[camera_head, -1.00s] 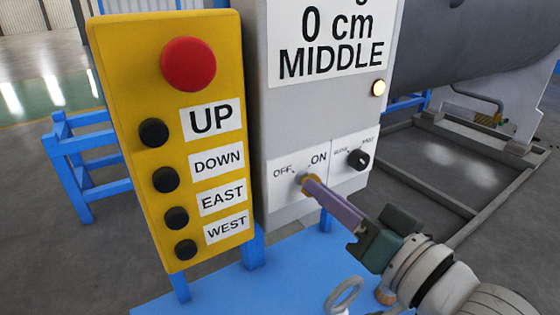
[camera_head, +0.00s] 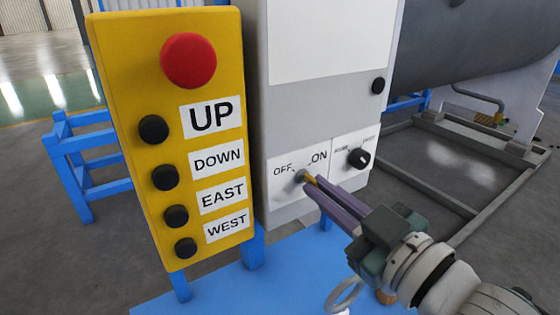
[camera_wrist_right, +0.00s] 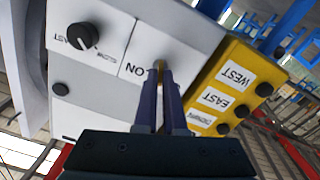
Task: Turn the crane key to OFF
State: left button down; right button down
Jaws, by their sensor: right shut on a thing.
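The crane key (camera_head: 312,179), with a small yellow grip, sits in its round lock between the OFF and ON labels on the grey control box (camera_head: 285,120). My right gripper (camera_head: 310,185) is shut on the key, its two purple fingers pointing at the lock. The fingers hide much of the key, so its exact angle is hard to tell. In the right wrist view the fingertips (camera_wrist_right: 161,78) meet at the lock, and ON shows beside them. The box's screen (camera_head: 325,40) is blank and its lamp (camera_head: 378,86) is dark. My left gripper is not in view.
A yellow pendant panel (camera_head: 120,90) with a red button (camera_head: 188,60) and several black buttons stands left of the box. A black selector knob (camera_head: 358,158) is close to the right of the key. A blue stand (camera_head: 230,285) is below.

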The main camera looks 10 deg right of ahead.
jog(key=shift+n, duration=2.4)
jog(key=c, duration=1)
grip_release()
jog(key=b+v, duration=0.1)
jog(key=v, duration=0.9)
jog(key=shift+w, duration=0.1)
